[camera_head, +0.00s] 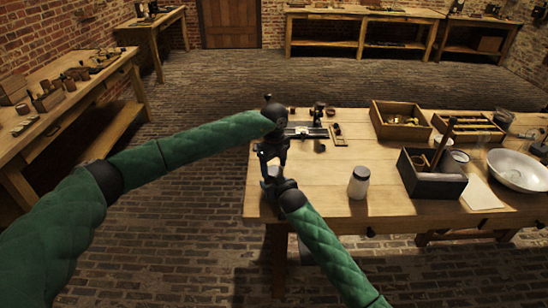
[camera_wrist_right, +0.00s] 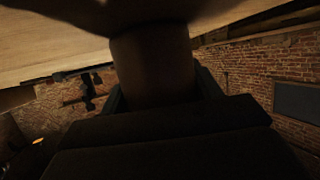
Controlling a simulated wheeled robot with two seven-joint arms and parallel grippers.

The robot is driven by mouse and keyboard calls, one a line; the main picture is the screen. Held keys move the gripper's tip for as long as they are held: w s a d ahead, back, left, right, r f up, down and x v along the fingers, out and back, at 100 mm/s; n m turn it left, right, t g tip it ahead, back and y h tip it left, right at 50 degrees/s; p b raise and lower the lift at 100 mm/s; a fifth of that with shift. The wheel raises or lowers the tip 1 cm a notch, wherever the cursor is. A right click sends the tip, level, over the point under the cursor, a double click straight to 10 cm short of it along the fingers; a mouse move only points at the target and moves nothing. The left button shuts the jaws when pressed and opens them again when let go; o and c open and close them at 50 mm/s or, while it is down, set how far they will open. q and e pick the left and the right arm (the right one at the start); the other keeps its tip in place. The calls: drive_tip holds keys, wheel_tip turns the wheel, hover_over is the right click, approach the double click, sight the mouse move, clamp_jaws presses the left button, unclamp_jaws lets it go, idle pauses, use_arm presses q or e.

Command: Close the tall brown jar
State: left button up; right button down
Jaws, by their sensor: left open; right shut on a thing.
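In the head view my left gripper (camera_head: 272,158) points down over the table's left front corner and is open. My right gripper (camera_head: 274,184) comes up from the lower right, just below the left one. In the right wrist view a dark brown cylinder (camera_wrist_right: 152,68), which looks like the tall brown jar, fills the space between the right jaws, and they are shut on it. In the head view the two grippers largely hide the jar. I cannot tell where its lid is or whether anything is on its mouth.
A clear jar with a pale top (camera_head: 358,183) stands on the wooden table (camera_head: 325,205) to the right of my grippers. Farther right are a dark caddy (camera_head: 432,187), a wooden box (camera_head: 400,130) and a white bowl (camera_head: 517,170). Small metal tools (camera_head: 306,132) lie behind the grippers.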

use_arm(q)
drive_tip(key=shift+f, duration=0.45)
drive_tip(key=c, duration=1)
drive_tip(key=m, duration=0.5)
drive_tip(key=shift+m, duration=0.4)
drive_tip(key=m, duration=0.4)
drive_tip(key=o, duration=1.1)
drive_tip(key=shift+c, duration=0.2)
drive_tip(key=shift+r, duration=0.15)
